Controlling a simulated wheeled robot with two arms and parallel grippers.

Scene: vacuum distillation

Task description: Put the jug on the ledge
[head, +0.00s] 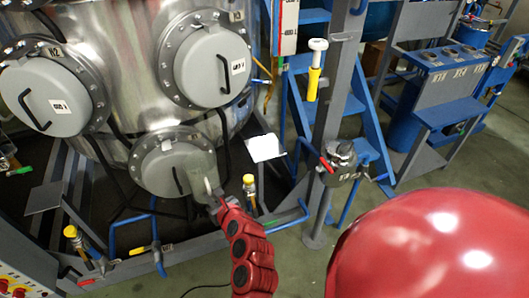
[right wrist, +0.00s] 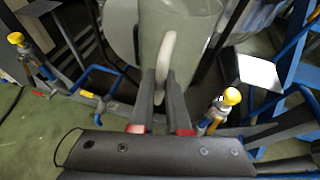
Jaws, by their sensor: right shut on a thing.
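The jug (right wrist: 192,30) is grey-green and translucent, with a pale curved handle (right wrist: 165,55). My right gripper (right wrist: 163,88) is shut on the handle and holds the jug in front of its fingers. In the head view the jug (head: 201,165) is hard to make out against the lowest round hatch of the steel vessel. My right gripper (head: 213,196) reaches up to it from below. The jug's base and what lies under it are hidden. I cannot tell which surface is the ledge. My left gripper does not show.
The steel vessel (head: 125,85) with bolted hatches stands behind the jug. Yellow-capped valves (head: 249,180) and blue pipes (head: 290,218) stand around its base. A pale tilted plate (head: 265,148) is to the right. A grey post (head: 330,100) and blue steps (head: 452,112) stand farther right.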

